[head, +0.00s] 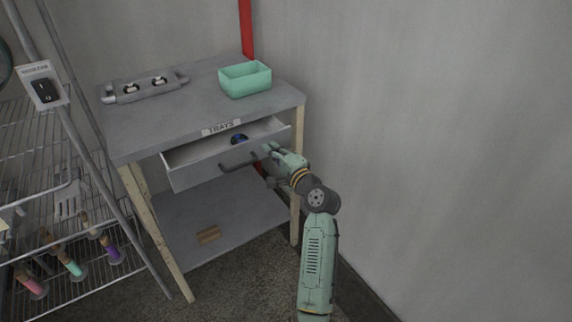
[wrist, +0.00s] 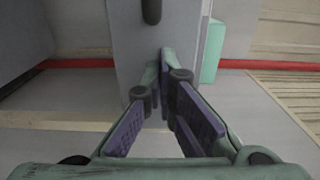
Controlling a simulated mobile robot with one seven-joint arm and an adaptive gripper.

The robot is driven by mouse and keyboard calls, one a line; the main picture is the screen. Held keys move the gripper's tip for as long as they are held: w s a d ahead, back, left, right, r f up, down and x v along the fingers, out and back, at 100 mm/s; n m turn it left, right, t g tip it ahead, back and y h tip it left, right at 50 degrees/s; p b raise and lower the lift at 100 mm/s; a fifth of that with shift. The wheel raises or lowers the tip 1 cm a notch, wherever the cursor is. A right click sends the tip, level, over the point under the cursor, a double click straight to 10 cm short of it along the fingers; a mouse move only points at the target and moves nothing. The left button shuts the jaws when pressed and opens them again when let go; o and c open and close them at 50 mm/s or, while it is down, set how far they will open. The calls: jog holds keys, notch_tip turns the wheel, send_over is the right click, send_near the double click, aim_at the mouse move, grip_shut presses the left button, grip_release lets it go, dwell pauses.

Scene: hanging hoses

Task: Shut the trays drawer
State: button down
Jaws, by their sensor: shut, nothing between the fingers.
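The trays drawer (head: 185,175) is part-way open under the table top, below the label "TRAYS" (head: 221,127). Its dark bar handle (head: 239,160) is on the front. A dark blue round thing (head: 238,138) lies inside; its lower part is hidden. My gripper (head: 268,150) is shut and empty at the right end of the drawer front, to the right of the handle. In the wrist view, my fingertips (wrist: 165,92) are together in front of the grey drawer front (wrist: 135,40), with the dark handle (wrist: 152,10) above them. I cannot tell whether they touch it.
A mint-green bin (head: 245,79) and a grey tray holding small items (head: 146,86) stand on the table top (head: 190,105). A brown block (head: 208,235) lies on the lower shelf. A wire rack (head: 75,270) stands at left. The wall (head: 430,130) is close at right.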

jog(key=b+x, duration=0.1)
jog(key=x, duration=0.7)
jog(key=shift+w+a, duration=0.1)
jog(key=shift+w, duration=0.05)
jog(key=shift+w+a, duration=0.1)
jog(key=shift+w, duration=0.05)
jog(key=shift+r, duration=0.25)
